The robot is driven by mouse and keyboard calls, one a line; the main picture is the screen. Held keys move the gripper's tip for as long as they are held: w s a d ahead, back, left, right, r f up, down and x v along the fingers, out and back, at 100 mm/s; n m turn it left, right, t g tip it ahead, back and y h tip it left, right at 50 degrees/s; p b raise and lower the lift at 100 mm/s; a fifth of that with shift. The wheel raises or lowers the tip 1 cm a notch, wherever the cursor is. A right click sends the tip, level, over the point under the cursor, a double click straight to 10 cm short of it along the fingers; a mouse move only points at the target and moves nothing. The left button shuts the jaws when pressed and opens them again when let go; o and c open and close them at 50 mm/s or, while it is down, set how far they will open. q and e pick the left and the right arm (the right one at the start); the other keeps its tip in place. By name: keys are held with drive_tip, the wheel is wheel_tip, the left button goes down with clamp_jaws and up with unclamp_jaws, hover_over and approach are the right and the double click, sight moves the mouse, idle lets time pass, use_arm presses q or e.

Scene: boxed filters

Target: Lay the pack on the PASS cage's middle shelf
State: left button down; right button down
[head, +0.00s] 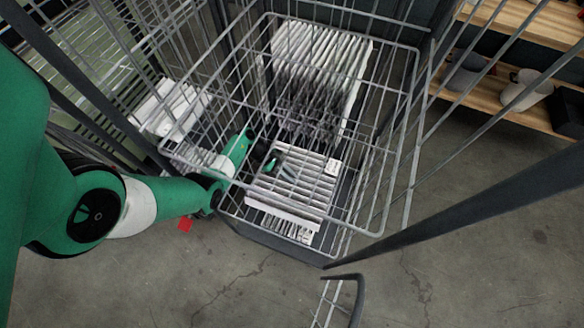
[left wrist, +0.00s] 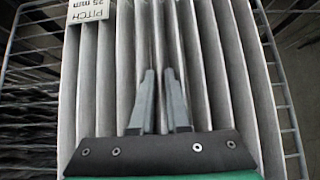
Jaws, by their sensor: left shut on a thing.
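The pack (head: 293,187) is a white pleated filter with a small label, seen through the wires of a cage (head: 400,75) in the head view. In the left wrist view its pleats (left wrist: 205,60) fill most of the picture, and the label reads "PITCH 25 mm" (left wrist: 88,10). My left gripper (head: 271,161) reaches into the cage from the left and is shut on the pack; its two fingers (left wrist: 160,80) sit close together among the pleats. The wires partly hide the gripper and pack. I cannot tell which shelf level the pack is at or whether it touches one. No PASS sign is readable.
Pleated filters with dark lower parts (head: 318,60) stand behind the pack. More white packs (head: 170,108) are at the left. Cage wires surround my left arm closely. A wooden rack (head: 500,95) with containers is at the upper right. The concrete floor in front is mostly clear.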

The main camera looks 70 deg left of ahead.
use_arm(q)
drive_tip(key=shift+f+b, duration=0.3)
drive_tip(key=shift+f, duration=0.3)
idle(0.3)
drive_tip(key=c, duration=1.2)
unclamp_jaws()
drive_tip(key=shift+r, duration=0.1)
drive_tip(key=shift+r+p, duration=2.25)
